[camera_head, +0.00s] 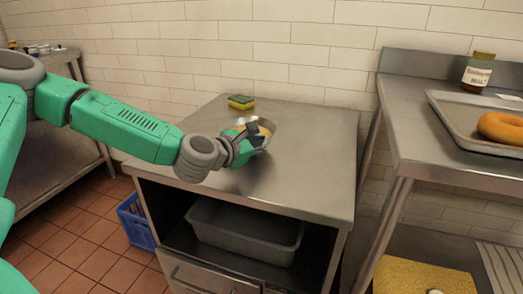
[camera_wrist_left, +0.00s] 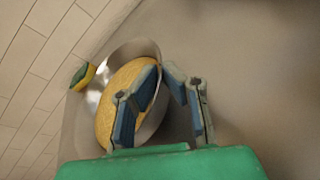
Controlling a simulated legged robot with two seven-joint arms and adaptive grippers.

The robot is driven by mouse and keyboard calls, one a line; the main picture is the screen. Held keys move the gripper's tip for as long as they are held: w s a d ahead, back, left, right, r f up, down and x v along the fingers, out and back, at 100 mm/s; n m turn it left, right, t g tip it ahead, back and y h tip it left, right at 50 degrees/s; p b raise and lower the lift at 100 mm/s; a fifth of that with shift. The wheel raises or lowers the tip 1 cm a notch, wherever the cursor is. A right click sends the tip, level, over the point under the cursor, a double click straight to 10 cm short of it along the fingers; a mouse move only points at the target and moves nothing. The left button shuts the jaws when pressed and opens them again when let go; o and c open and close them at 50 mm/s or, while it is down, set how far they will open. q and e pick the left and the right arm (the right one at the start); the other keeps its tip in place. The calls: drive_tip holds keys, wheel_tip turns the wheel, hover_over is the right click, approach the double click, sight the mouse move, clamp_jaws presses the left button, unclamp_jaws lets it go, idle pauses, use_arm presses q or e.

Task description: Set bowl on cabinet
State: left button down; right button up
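The metal bowl (camera_wrist_left: 143,50) has a tan-yellow round filling or inner surface; I cannot tell which. In the head view the bowl (camera_head: 268,125) is at the back middle of the steel cabinet top (camera_head: 300,165), partly hidden by my left gripper (camera_head: 253,133). In the left wrist view the left gripper (camera_wrist_left: 164,72) has its fingertips close together at the bowl's right rim, one finger inside and one outside, so it looks shut on the rim. I cannot tell whether the bowl touches the top. My right gripper is not in view.
A yellow-green sponge (camera_head: 241,101) lies behind the bowl near the wall. A grey bin (camera_head: 245,232) sits in the open shelf. The cabinet's front top is clear.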

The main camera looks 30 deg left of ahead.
use_arm(q)
drive_tip(key=shift+a+f, duration=0.2)
drive_tip(key=shift+f, duration=0.55)
drive_tip(key=shift+d+r, duration=0.1)
drive_tip(key=shift+d, duration=0.05)
drive_tip(key=c, duration=1.9)
unclamp_jaws()
drive_tip(key=shift+d, duration=0.25)
drive_tip(key=shift+o, duration=0.9)
drive_tip(key=shift+d, duration=0.2)
drive_tip(key=shift+a, duration=0.15)
